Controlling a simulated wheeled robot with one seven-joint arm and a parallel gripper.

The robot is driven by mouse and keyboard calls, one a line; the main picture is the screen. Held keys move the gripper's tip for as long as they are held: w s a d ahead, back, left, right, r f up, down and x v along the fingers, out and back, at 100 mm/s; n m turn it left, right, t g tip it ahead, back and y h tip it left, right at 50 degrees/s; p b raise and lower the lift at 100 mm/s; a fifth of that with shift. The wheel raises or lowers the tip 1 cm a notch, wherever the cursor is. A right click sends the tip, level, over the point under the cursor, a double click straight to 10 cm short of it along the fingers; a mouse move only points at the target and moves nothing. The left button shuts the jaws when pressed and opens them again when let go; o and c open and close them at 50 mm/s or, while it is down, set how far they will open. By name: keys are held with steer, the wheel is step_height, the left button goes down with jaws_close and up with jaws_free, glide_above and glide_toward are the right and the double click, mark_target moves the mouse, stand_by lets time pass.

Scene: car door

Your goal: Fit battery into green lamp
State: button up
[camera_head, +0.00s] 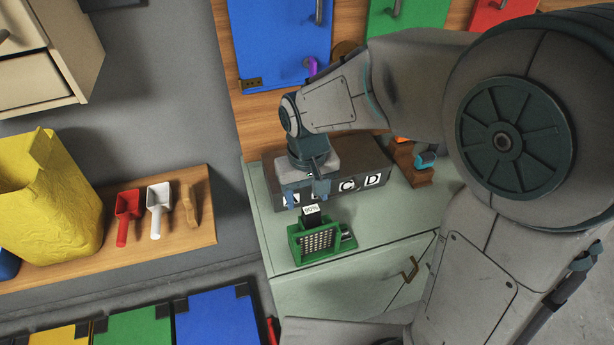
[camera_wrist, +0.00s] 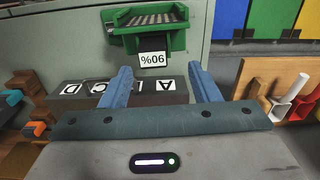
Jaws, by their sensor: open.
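The green lamp (camera_head: 346,243) stands on the pale green cabinet top, its grid panel facing the front. The dark battery (camera_head: 312,219), with a white "90%" label, stands upright at the top of the lamp, its lower part hidden by the lamp. In the wrist view the battery's label (camera_wrist: 152,59) appears inverted, against the green lamp (camera_wrist: 178,38). How deep the battery sits is not clear. My gripper (camera_head: 306,196) is open just above and behind the battery. In the wrist view its blue fingers (camera_wrist: 160,72) are spread with a gap around the label's line.
A dark box (camera_head: 377,170) with lettered labels stands behind the lamp, close to my gripper. An orange and brown object (camera_head: 417,175) is to its right. The cabinet top (camera_head: 283,256) is free left of the lamp. A wooden shelf (camera_head: 190,235) with scoops is farther left.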

mark_target(307, 210)
step_height(307, 210, up, 5)
steer(key=s+d+r+m+t, duration=0.1)
steer(key=s+d, duration=0.3)
steer(key=d, duration=0.5)
steer(key=s+d+r+m+t, duration=0.1)
steer(key=s+d+m+t, duration=0.1)
steer(key=d, duration=0.8)
steer(key=shift+s+r+m, duration=0.4)
steer(key=shift+s+m, duration=0.5)
steer(key=shift+s, duration=0.3)
stand_by(0.5)
